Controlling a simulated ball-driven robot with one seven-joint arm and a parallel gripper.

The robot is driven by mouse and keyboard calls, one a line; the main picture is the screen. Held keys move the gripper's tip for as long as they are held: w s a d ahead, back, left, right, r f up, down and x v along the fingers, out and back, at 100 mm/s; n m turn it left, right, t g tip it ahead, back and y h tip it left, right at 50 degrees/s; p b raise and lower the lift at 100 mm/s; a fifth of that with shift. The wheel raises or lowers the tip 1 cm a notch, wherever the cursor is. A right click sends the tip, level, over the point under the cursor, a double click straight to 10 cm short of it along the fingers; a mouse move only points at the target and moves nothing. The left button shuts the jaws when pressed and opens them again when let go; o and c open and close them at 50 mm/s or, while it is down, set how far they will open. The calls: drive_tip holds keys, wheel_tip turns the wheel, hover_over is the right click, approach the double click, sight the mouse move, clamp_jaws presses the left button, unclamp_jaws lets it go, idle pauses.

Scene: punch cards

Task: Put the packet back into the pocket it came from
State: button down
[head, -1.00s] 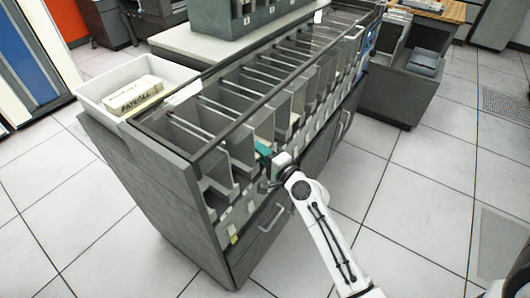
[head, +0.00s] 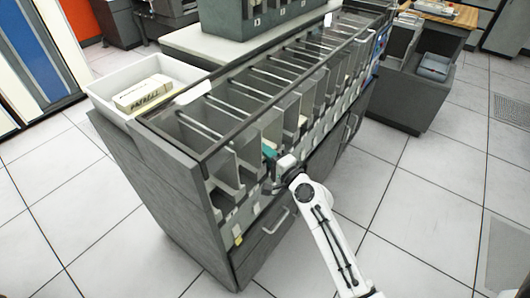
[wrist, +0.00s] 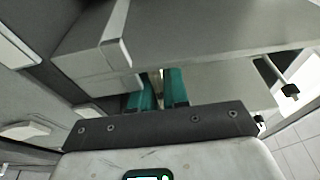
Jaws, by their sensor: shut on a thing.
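My gripper (head: 268,152) is at the front of the card sorter (head: 170,190), its teal fingers reaching into one of the pockets in the row. In the wrist view the two teal fingers (wrist: 158,92) point forward between grey pocket walls. They are shut on the packet (wrist: 157,82), of which only a thin pale sliver shows between them. The rest of the packet is hidden by the fingers and walls. In the head view I cannot make out the packet, nor whether it touches the pocket floor.
Grey dividers (head: 247,165) stand close on both sides of the fingers. Thin rods and a dark top rail (head: 250,62) run above the pockets. A pale item (head: 302,121) sits in a pocket farther right. A white tray (head: 105,98) holds a box marked PAYROLL (head: 142,93).

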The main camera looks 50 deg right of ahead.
drive_tip(key=c, duration=1)
unclamp_jaws()
drive_tip(key=shift+c, duration=0.2)
drive_tip(key=b+v, duration=0.2)
drive_tip(key=v, duration=0.8)
drive_tip(key=shift+s, duration=0.35)
drive_tip(key=shift+a, duration=0.1)
